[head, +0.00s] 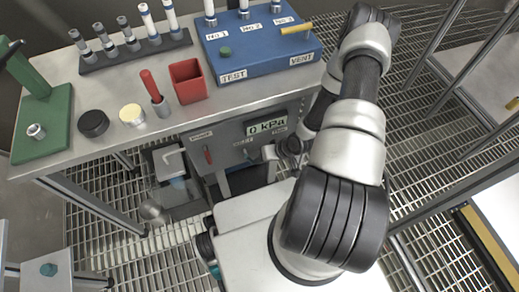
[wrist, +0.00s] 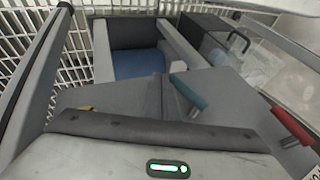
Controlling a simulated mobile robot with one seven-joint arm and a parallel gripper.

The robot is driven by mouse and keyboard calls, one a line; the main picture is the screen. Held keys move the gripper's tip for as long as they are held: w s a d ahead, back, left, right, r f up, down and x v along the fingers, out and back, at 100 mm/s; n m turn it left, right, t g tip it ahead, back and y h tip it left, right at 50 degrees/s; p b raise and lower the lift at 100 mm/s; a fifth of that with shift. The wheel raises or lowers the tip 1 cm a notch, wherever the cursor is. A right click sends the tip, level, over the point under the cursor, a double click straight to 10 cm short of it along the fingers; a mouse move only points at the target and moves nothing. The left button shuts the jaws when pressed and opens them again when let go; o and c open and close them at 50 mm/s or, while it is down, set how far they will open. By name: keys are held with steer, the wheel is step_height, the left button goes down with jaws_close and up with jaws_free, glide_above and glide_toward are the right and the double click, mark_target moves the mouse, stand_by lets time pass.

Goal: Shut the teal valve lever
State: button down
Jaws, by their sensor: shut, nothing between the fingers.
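The teal valve lever (wrist: 188,92) shows in the wrist view on the grey panel face. It slants, its coloured grip up and left of its metal stem. In the head view it is a small slanted blue-green shape (head: 249,155) on the panel below the bench top. My gripper (head: 275,152) is just right of it, partly hidden by my arm. It is shut and appears empty. In the wrist view my gripper body with a green light fills the bottom. Its fingertips cannot be made out there, and I cannot tell whether they touch the lever.
A red lever (head: 208,154) sits left of the teal one; it is at the right in the wrist view (wrist: 292,126). A kPa display (head: 267,126) is above. The bench top (head: 205,122) overhangs the panel. Grated floor (head: 440,240) lies around.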

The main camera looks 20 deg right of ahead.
steer(key=shift+s+a+f+b, duration=0.15)
steer(key=shift+a+f+b, duration=0.25)
steer(key=shift+a+f, duration=0.15)
stand_by(0.4)
stand_by(1.4)
